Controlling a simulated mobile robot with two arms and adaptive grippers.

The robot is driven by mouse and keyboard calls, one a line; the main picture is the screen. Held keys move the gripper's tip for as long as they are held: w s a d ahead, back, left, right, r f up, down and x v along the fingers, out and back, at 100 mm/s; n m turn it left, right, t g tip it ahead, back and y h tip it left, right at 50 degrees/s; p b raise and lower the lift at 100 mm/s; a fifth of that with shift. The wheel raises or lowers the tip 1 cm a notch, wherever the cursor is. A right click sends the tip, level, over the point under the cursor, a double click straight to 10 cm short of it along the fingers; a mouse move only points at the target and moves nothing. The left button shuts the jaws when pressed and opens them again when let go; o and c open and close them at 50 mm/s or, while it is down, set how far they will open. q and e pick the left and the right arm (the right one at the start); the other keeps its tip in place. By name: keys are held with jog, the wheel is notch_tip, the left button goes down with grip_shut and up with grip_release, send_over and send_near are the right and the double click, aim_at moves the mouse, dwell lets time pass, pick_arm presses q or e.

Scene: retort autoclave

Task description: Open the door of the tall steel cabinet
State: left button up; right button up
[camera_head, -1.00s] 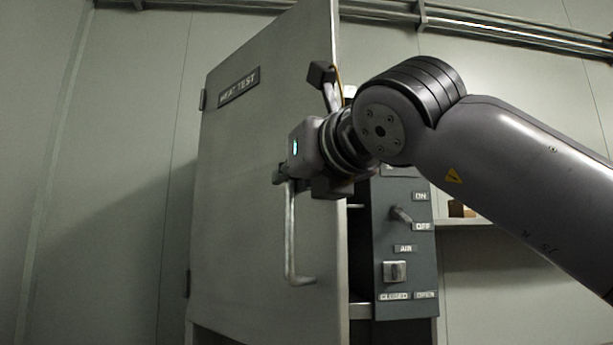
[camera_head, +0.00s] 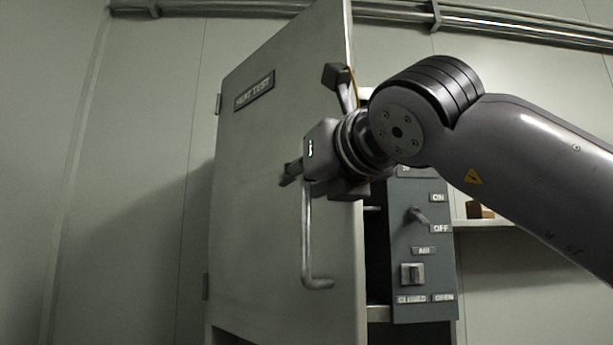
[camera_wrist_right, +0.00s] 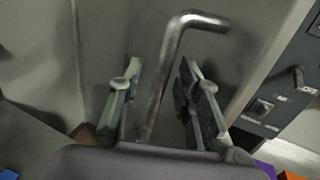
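The tall steel cabinet's grey door (camera_head: 260,220) stands ajar in the head view, its hinges on the left. A dark gap shows between its right edge and the control panel. A bent metal bar handle (camera_head: 308,240) hangs on the door's front. My right gripper (camera_head: 290,172) is at the upper part of this handle. In the right wrist view the handle (camera_wrist_right: 170,70) passes between the two fingers of my right gripper (camera_wrist_right: 160,105). The fingers stand apart with gaps beside the bar. The handle's upper end is hidden by the gripper in the head view. My left gripper is not in view.
A dark control panel (camera_head: 420,260) with switches sits right of the door opening. A shelf (camera_head: 490,222) with a small brown box (camera_head: 479,209) is behind my right arm. Pipes (camera_head: 520,25) run along the wall above. Open floor room left of the door is not clearly shown.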

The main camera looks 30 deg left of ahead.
jog(key=v, duration=1.2)
